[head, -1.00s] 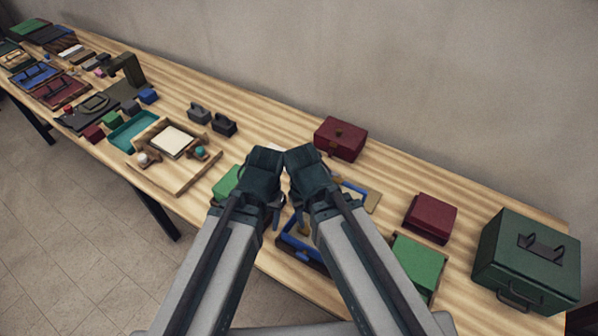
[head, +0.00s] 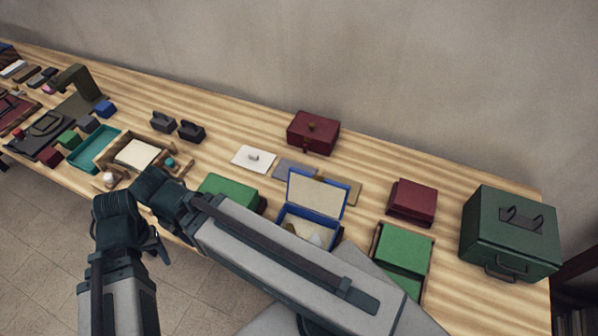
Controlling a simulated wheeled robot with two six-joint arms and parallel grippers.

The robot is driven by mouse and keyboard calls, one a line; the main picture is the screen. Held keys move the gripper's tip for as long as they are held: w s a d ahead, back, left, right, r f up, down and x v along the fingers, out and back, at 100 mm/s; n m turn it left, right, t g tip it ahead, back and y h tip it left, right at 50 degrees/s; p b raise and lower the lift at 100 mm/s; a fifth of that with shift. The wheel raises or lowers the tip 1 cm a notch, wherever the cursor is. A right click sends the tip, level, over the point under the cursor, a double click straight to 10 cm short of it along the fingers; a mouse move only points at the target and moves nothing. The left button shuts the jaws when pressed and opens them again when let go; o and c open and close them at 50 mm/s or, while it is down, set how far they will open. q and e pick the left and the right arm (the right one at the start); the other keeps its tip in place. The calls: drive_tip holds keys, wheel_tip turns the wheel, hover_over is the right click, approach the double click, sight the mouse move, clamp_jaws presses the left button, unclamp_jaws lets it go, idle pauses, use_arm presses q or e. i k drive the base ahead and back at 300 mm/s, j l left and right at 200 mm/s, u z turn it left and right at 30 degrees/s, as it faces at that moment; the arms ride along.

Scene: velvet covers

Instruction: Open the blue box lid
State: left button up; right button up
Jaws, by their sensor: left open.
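The blue box (head: 296,238) stands near the front edge of the table, right of the middle. Its lid (head: 318,194) is raised and stands upright at the back, showing a beige lining. The inside is beige and holds something pale, partly hidden behind my right arm. My left gripper (head: 157,243) is open, left of the box and in front of the table's front edge, apart from the box. My right arm crosses in front of the box to the left; its wrist (head: 160,190) ends near the left gripper, and its fingers are hidden.
A green box (head: 228,188) stands left of the blue box. A dark red box (head: 313,132) is behind it. A red box (head: 412,202), an open green box (head: 405,244) and a large green case (head: 510,232) stand right. A wooden tray (head: 182,166) lies left.

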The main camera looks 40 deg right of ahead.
sight(316, 193)
drive_tip(key=i, duration=0.1)
drive_tip(key=i+z, duration=0.4)
drive_tip(key=z, duration=0.2)
drive_tip(key=i+z, duration=0.1)
drive_tip(key=z, duration=0.65)
drive_tip(key=i+j+z, duration=0.1)
drive_tip(key=z, duration=0.3)
drive_tip(key=i+j+z, duration=0.1)
drive_tip(key=z, duration=0.3)
